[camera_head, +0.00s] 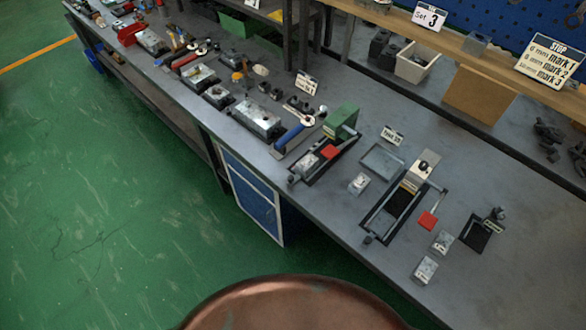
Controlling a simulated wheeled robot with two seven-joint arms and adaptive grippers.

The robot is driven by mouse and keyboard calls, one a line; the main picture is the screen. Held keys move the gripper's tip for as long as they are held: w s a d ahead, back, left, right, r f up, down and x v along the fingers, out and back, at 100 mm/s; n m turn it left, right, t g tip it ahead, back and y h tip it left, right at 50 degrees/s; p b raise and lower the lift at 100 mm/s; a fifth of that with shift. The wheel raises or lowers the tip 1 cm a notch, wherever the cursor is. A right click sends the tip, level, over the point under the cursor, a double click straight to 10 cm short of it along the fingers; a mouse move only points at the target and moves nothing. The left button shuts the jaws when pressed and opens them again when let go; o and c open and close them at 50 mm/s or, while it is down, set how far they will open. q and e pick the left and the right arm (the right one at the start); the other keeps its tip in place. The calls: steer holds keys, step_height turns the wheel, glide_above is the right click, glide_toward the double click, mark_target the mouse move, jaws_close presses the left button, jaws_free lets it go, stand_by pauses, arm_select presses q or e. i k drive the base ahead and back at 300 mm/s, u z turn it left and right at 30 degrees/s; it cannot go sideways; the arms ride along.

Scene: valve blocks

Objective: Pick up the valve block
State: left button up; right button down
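Several small grey metal blocks that could be the valve block lie on the long grey workbench (330,215). One block (358,183) lies left of a long black fixture (396,203). Two more blocks, one (442,241) behind the other (425,270), lie near the bench's right front. A larger metal block (257,118) lies farther left. I cannot tell which one is the valve block. Neither of my grippers is in view.
A green-backed fixture (340,122) with a red pad stands mid-bench. A small black stand (478,234) is at right. A shelf with a white bin (412,66) and signs runs behind. A blue cabinet (252,195) is under the bench. Green floor (90,190) is clear at left.

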mark_target(309, 162)
steer(key=u, duration=0.5)
steer(key=k, duration=1.05)
steer(key=z, duration=0.45)
